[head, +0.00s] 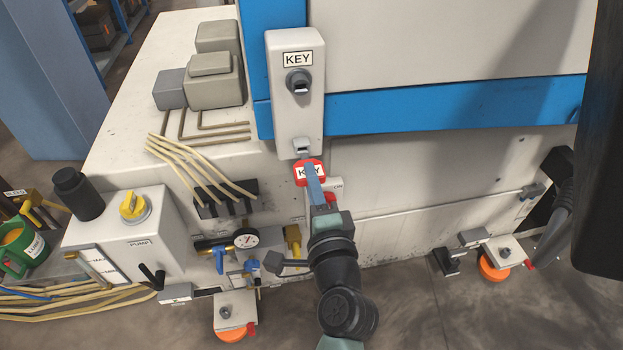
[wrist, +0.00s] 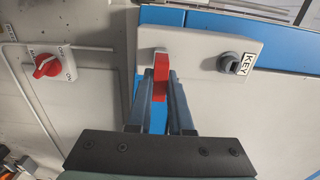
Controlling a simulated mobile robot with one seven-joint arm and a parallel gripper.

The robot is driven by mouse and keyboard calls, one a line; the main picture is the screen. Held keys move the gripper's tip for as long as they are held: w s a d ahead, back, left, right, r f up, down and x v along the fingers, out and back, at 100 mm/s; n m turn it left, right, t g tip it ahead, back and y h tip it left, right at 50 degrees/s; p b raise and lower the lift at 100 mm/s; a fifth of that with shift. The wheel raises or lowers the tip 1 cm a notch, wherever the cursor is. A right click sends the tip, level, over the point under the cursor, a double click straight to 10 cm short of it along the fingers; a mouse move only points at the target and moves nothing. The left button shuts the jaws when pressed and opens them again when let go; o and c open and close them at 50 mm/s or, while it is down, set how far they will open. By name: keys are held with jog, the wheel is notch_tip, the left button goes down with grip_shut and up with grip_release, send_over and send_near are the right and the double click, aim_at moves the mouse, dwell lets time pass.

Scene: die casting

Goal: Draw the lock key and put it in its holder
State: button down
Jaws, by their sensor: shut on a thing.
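The red lock key (head: 309,173) has a white KEY tag face. My gripper (head: 314,184) is shut on it, with the fingers on either side of the red part in the wrist view (wrist: 161,78). The key is at the lower end of an upright pale box (head: 297,115), just below a small grey fitting (head: 302,146). I cannot tell whether the key's shank is inside that fitting. Higher on the box is a round dark grey socket (head: 298,82) under a KEY label (head: 297,59). The socket shows empty in the wrist view (wrist: 231,63).
A red rotary switch (wrist: 46,65) is beside the box, mostly hidden behind my gripper in the head view. A pressure gauge (head: 246,239), hoses and a pump box (head: 130,246) with a yellow knob are at left. Blue machine panels border the box.

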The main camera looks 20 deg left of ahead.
jog(key=shift+x, duration=1.6)
jog(key=c, duration=0.7)
grip_release()
jog(key=shift+c, duration=0.2)
jog(key=b+v, duration=0.1)
jog(key=v, duration=1.2)
jog(key=shift+b, duration=0.35)
jog(key=shift+w, duration=0.1)
jog(key=w+d+r+n+t+h+p, duration=0.1)
jog(key=d+r+n+t+h+p, duration=0.15)
jog(key=r, duration=1.15)
jog(key=d+r+n+t+h+p, duration=0.1)
jog(key=d+r+n+t+p, duration=0.2)
jog(key=r, duration=1)
jog(key=w+d+r+n+t+h+p, duration=0.1)
jog(key=d+r+n+t+h+p, duration=0.3)
jog(key=r, duration=1)
jog(key=s+r+n+t+h+p, duration=0.1)
jog(key=s+r, duration=0.2)
jog(key=r, duration=0.3)
jog(key=s+d+r+t+h, duration=0.1)
jog(key=s+r+t, duration=0.1)
jog(key=s+r, duration=0.2)
notch_tip(320, 180, up, 3)
jog(key=shift+d+r+n+p, duration=0.1)
jog(key=shift+d+n+p, duration=0.25)
